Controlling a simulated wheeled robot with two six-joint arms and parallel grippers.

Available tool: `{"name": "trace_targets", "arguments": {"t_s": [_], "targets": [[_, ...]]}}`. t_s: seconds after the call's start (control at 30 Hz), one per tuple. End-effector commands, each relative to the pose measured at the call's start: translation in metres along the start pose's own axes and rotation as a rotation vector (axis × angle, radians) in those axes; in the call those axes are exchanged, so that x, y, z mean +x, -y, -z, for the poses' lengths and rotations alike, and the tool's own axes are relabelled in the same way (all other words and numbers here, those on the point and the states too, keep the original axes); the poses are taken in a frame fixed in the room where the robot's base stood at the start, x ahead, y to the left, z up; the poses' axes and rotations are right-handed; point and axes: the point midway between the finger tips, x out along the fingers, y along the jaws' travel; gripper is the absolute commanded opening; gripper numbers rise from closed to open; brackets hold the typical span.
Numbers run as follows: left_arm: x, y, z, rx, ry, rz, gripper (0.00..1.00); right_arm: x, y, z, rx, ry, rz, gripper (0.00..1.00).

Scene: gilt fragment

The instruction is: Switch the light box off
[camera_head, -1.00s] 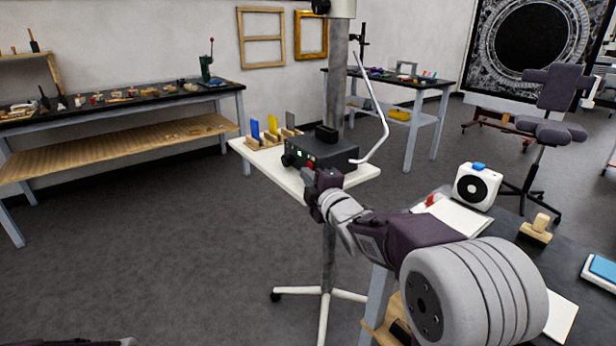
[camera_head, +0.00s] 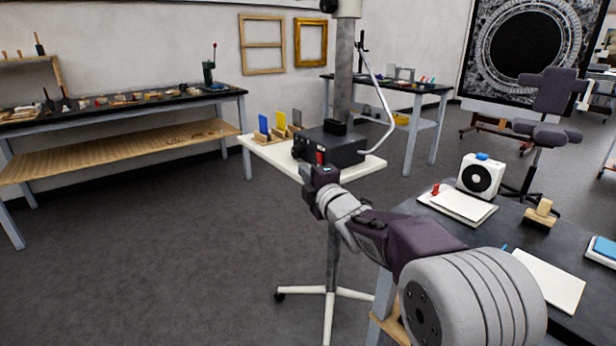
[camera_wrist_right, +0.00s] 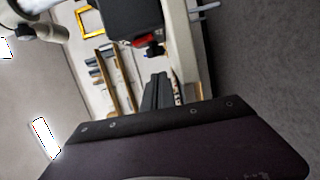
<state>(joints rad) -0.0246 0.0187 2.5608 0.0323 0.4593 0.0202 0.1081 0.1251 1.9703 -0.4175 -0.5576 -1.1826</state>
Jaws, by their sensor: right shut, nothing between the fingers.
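A black box (camera_head: 345,150), which looks like the light box, sits on a white shelf (camera_head: 272,152) on a post. A red switch (camera_head: 320,157) shows on its front face. My right gripper (camera_head: 317,174) is just in front of and below that face, partly covering it. In the right wrist view the box (camera_wrist_right: 132,18) is at the top with the red switch (camera_wrist_right: 145,41) low on it. The shut, empty right fingers (camera_wrist_right: 159,92) point toward it, apart from the switch as far as I can tell. My left gripper is out of view.
Coloured plates in a wooden rack (camera_head: 280,128) stand on the shelf left of the box. A bent metal arm (camera_head: 384,105) rises at its right. A dark table (camera_head: 505,235) with papers and a white device (camera_head: 480,177) lies under my right arm. Floor at left is clear.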

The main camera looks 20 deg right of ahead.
Motion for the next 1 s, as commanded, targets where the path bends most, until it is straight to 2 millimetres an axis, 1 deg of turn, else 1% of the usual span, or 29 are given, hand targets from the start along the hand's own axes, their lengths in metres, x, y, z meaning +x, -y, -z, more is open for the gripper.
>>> {"name": "trace_targets", "arguments": {"t_s": [0.03,0.2,0.3,0.43,0.6,1.0], "targets": [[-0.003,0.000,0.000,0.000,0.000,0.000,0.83,-0.013,-0.003,-0.001,0.000,0.002,-0.002,0.00],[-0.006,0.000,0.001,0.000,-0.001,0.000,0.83,-0.049,-0.002,0.000,-0.001,0.002,-0.001,0.00],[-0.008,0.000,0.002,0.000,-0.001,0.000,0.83,-0.069,-0.002,0.000,-0.001,0.001,-0.003,0.00],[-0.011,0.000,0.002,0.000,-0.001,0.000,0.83,-0.087,-0.001,0.000,-0.002,0.001,-0.002,0.00],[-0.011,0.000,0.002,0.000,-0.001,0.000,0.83,-0.098,0.001,0.001,0.000,0.000,-0.002,0.00],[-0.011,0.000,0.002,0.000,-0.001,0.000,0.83,-0.098,0.002,0.001,-0.001,-0.001,-0.001,0.00]]}}
